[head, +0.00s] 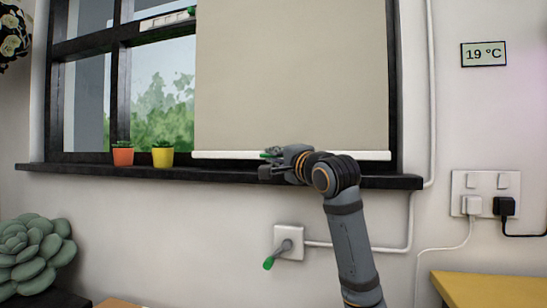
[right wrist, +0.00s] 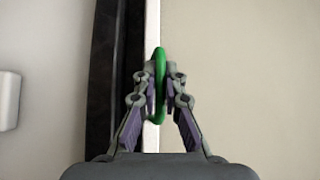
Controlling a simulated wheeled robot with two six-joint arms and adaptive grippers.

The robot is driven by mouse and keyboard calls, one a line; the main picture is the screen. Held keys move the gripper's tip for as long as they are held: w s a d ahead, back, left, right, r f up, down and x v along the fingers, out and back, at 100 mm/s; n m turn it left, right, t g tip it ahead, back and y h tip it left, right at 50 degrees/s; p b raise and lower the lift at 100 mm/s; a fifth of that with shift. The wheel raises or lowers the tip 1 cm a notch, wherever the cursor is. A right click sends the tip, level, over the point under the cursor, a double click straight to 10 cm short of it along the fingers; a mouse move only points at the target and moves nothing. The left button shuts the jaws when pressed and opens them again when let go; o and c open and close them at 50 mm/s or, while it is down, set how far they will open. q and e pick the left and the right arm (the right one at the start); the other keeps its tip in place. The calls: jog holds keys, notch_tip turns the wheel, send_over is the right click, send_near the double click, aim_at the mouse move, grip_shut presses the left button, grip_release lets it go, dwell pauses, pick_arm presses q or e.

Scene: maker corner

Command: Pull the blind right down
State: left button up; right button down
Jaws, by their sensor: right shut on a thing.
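The beige blind (head: 300,75) covers the right part of the window. Its white bottom bar (head: 225,155) hangs level, close above the dark window sill (head: 90,171). My right gripper (head: 270,162) is in front of the bar, near its middle. In the right wrist view the gripper (right wrist: 161,95) is shut on a green ring pull (right wrist: 160,62) at the blind's bar (right wrist: 152,30). The fingers hide part of the ring. The blind's cloth (right wrist: 240,70) fills the right of that view. My left gripper is not in view.
An orange pot (head: 123,157) and a yellow pot (head: 163,157) stand on the sill left of the blind. Below are a wall plate with a green-tipped lever (head: 288,242) and sockets with plugs (head: 486,194). A yellow surface (head: 490,288) is at lower right.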

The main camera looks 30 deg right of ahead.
jog(key=shift+w+a+f, duration=0.1)
jog(key=shift+f, duration=0.3)
jog(key=c, duration=1.4)
grip_release()
jog(key=shift+r, duration=0.1)
jog(key=s, duration=0.5)
jog(key=s+f, duration=0.1)
jog(key=s, duration=0.1)
jog(key=shift+s+a, duration=0.2)
jog(key=shift+s, duration=0.15)
